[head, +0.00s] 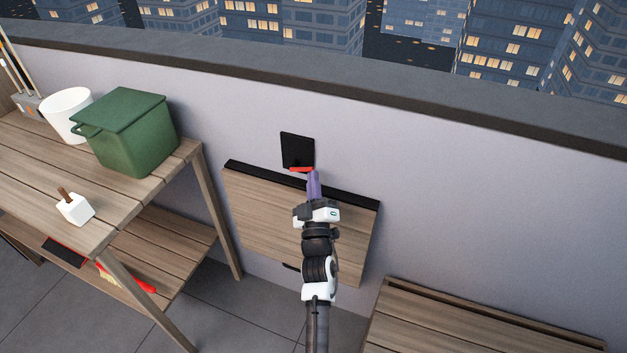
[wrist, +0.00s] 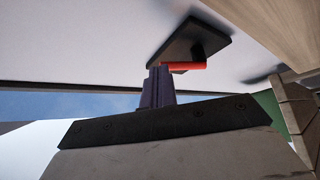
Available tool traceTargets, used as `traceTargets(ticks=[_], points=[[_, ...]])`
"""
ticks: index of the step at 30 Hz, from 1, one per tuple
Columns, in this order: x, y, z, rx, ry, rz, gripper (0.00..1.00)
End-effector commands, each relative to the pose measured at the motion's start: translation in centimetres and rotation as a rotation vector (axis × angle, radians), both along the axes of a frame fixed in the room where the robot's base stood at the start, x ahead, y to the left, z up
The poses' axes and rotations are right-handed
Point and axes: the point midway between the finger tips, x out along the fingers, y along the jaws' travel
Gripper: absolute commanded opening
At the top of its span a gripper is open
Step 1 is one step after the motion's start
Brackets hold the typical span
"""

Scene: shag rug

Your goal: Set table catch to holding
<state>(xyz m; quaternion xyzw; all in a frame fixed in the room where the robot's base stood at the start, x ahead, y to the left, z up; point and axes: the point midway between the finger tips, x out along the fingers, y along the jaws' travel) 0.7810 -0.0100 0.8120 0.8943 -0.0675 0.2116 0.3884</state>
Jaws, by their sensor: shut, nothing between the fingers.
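The table catch is a black plate (head: 297,149) on the grey wall with a red lever (head: 301,169) at its lower edge. The wooden fold-down table (head: 262,205) hangs against the wall below it, with a black strip along its top. My gripper (head: 313,174) is shut and empty, its purple fingers just below and right of the red lever. In the wrist view the fingertips (wrist: 159,71) are beside the left end of the red lever (wrist: 184,66), under the black plate (wrist: 190,42). I cannot tell whether they touch.
A wooden shelf table (head: 110,215) stands at left with a green box (head: 140,140), a white pot (head: 66,112) and a small white block (head: 75,209) with a brown stick. A wooden bench (head: 450,325) stands at lower right. The wall right of the catch is clear.

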Motion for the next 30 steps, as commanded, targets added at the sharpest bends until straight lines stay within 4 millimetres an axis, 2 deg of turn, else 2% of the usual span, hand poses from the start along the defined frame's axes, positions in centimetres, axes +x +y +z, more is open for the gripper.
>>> traceTargets(ticks=[14, 30], points=[[0.0, 0.1, 0.5, -0.054, 0.023, 0.001, 0.0], [0.2, 0.4, 2.7, -0.079, 0.032, 0.0, 0.0]])
